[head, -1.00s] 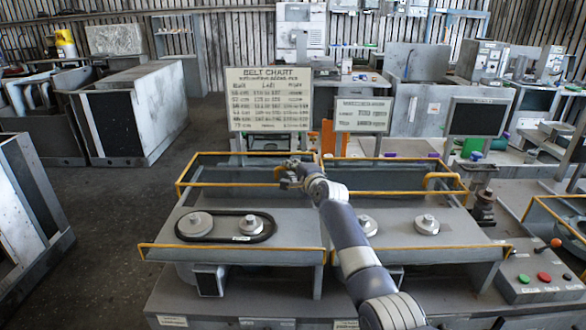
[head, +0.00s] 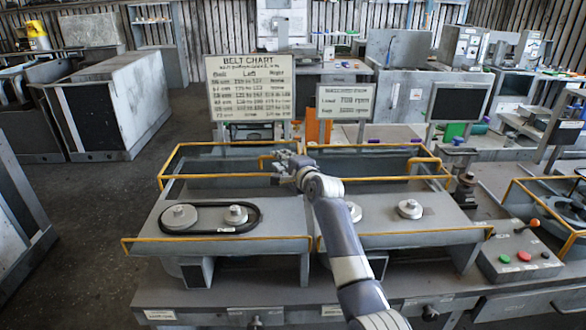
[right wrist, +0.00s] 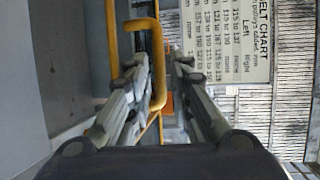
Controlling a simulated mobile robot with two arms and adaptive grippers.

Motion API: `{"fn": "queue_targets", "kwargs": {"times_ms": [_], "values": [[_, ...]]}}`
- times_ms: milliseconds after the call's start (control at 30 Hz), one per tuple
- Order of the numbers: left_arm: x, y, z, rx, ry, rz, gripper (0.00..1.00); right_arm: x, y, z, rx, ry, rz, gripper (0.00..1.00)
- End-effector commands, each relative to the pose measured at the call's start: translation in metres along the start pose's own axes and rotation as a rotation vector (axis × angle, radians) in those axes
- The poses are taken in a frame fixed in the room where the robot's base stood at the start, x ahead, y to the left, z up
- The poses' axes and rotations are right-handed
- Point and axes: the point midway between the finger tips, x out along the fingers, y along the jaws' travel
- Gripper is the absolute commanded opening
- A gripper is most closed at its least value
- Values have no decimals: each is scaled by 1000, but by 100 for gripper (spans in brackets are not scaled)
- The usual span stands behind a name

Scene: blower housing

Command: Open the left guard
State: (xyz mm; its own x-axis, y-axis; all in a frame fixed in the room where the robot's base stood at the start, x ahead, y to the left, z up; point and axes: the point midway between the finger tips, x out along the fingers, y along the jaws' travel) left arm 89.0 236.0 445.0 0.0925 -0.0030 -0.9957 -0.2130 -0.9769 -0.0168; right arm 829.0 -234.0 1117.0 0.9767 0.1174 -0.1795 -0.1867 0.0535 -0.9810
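The left guard (head: 215,182) is a grey panel edged with yellow bars at the back of the left housing. Its yellow handle (head: 264,161) is at its right end. My right gripper (head: 284,166) is beside this handle in the head view. In the right wrist view the two fingers (right wrist: 160,75) are apart, with the yellow handle (right wrist: 158,62) between them, nearer the left finger. Contact with the handle cannot be told. The guard's right end is partly hidden by my right gripper and arm. My left gripper is out of view.
The left housing holds two pulleys with a black belt (head: 209,230). The right guard's handle (head: 425,161) is at the right. A belt chart (head: 249,87) and a smaller sign (head: 345,103) stand behind. A control box (head: 518,258) with buttons is at front right.

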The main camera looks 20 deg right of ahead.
Motion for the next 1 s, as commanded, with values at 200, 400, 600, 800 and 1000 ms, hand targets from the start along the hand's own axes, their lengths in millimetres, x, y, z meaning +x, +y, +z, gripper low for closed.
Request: {"fn": "queue_targets", "kwargs": {"times_ms": [200,400,600,800,1000], "values": [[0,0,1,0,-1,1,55,-28,0,0,2,0,-1,20],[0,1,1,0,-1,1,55,-52,0,-1,1,1,-1,20],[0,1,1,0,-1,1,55,-66,0,-1,1,1,0,20],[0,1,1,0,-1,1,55,-70,0,-1,1,2,0,20],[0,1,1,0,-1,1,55,-70,0,-1,1,1,0,20]]}}
